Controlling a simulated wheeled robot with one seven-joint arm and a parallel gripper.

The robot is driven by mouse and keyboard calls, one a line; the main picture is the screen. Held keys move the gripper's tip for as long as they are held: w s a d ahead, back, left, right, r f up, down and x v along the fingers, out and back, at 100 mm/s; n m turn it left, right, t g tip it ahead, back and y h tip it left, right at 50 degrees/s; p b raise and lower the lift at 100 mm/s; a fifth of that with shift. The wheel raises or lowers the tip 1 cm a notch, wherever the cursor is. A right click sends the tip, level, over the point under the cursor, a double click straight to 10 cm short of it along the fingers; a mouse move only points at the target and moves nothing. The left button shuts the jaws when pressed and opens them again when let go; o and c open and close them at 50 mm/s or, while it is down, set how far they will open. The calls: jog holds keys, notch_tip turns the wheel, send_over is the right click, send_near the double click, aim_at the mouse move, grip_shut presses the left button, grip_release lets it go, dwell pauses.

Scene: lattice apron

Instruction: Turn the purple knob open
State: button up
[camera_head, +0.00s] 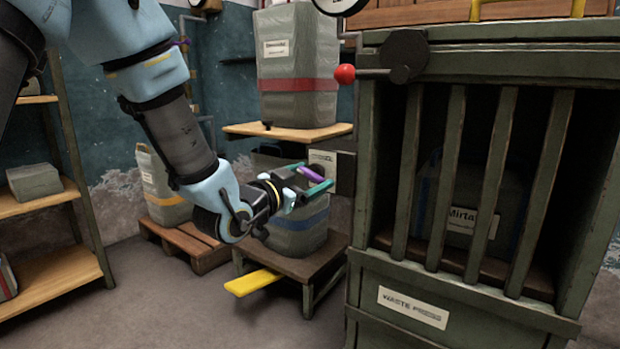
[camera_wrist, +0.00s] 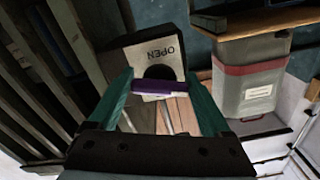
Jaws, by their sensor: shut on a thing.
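The purple knob (camera_wrist: 160,87) is a short bar on a dark round hub, seen in the wrist view lying crosswise between my fingertips. It sits in front of a pale plate (camera_wrist: 143,57) that reads OPEN, upside down in this view. In the head view the knob (camera_head: 311,173) is small and partly hidden by my gripper (camera_head: 315,176), beside the waste press. My gripper has teal fingers and is shut on the knob, one finger at each end of the bar. The knob's exact turn angle is hard to tell.
The green waste press (camera_head: 455,270) with a barred front stands right of the gripper. A red-balled lever (camera_head: 344,74) sticks out above. A wrapped bale (camera_head: 298,75) stands on a wooden shelf (camera_head: 285,131) behind. A yellow pedal (camera_head: 253,282) juts out low. Wooden shelving (camera_head: 50,280) is at the left.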

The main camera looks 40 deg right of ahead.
jog(key=c, duration=0.4)
jog(key=shift+o, duration=0.2)
jog(key=n+p, duration=0.1)
jog(key=n, duration=0.3)
jog(key=o, duration=1.2)
jog(key=shift+c, duration=0.2)
jog(key=b+v, duration=0.5)
jog(key=v, duration=0.3)
jog(key=shift+a+f, duration=0.2)
jog(key=shift+f, duration=0.15)
jog(key=b, duration=0.3)
jog(key=shift+s+a+g, duration=0.15)
jog(key=shift+a+g, duration=0.1)
jog(key=shift+g, duration=0.05)
